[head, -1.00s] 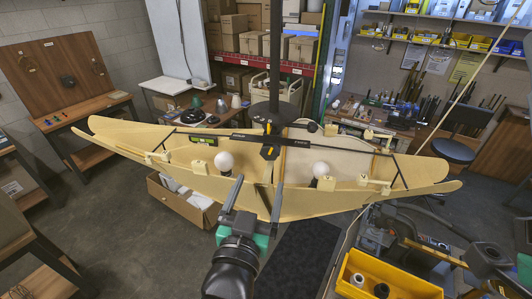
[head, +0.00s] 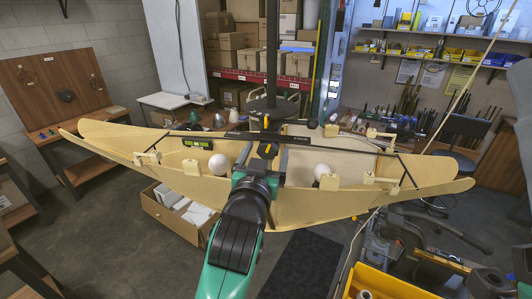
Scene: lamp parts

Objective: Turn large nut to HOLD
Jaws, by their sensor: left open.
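A long boat-shaped pale wooden lamp body (head: 350,205) hangs across the middle of the head view. A dark vertical post with a black disc (head: 290,105) stands at its centre, above a black crossbar (head: 300,138). A small black-and-orange fitting (head: 267,150) sits under the crossbar; I cannot tell whether it is the large nut. My left gripper (head: 264,158) is open, its fingers pointing away, either side of this fitting in the picture; contact cannot be told. My own wrist hides the lamp's near middle. My right gripper is not in view.
Two white bulbs (head: 218,165) (head: 322,171) and a green-yellow level (head: 196,142) sit inside the lamp body. A cardboard box (head: 170,220) lies on the floor below left. A yellow bin (head: 400,284) is at the bottom right. Shelves and benches line the back.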

